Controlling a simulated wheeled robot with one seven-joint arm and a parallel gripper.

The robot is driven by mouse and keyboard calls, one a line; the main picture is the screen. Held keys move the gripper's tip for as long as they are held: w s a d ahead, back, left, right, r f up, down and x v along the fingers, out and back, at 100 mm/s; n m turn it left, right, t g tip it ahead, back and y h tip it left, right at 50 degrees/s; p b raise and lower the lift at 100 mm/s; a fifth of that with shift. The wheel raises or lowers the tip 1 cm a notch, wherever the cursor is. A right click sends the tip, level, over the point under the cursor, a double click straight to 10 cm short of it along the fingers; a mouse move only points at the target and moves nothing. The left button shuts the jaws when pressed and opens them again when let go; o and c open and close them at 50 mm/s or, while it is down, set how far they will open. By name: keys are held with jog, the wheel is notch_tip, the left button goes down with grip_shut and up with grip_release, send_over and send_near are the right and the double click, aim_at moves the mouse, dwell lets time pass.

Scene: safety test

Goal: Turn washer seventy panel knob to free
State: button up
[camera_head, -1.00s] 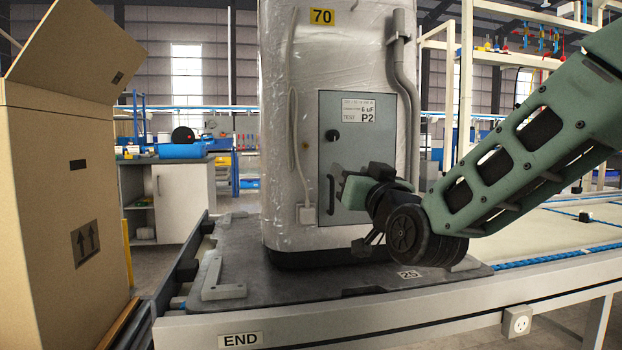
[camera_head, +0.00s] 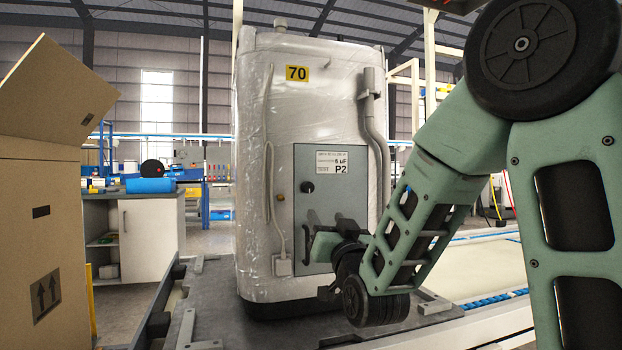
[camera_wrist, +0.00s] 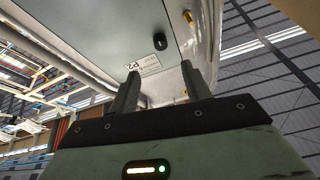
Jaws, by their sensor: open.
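The washer (camera_head: 330,75) is a tall unit wrapped in clear plastic, with a yellow label reading 70. A grey panel (camera_head: 335,205) on its front carries a label with "P2" and a small black knob (camera_head: 308,187). In the wrist view the knob (camera_wrist: 159,41) shows on the panel (camera_wrist: 110,35), beyond and between the directions of my two fingers. My gripper (camera_wrist: 160,90) is open and empty, its fingers apart from the knob. In the head view my gripper (camera_head: 312,240) is low in front of the panel, below the knob, partly hidden by my wrist.
A brass-coloured fitting (camera_head: 280,197) sits left of the knob. A grey pipe (camera_head: 374,130) runs down the washer's right side. The washer stands on a dark pallet (camera_head: 215,295) on a conveyor. A large open cardboard box (camera_head: 40,240) stands at left.

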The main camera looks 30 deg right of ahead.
aim_at(310, 190)
jog(key=shift+w+d+r+p, duration=0.2)
jog(key=shift+w+r+p, duration=0.3)
jog(key=shift+p, duration=2.25)
jog(key=p+x, duration=0.6)
jog(key=x, duration=0.5)
jog(key=shift+w+f, duration=0.15)
jog(key=shift+w, duration=0.05)
jog(key=c, duration=1)
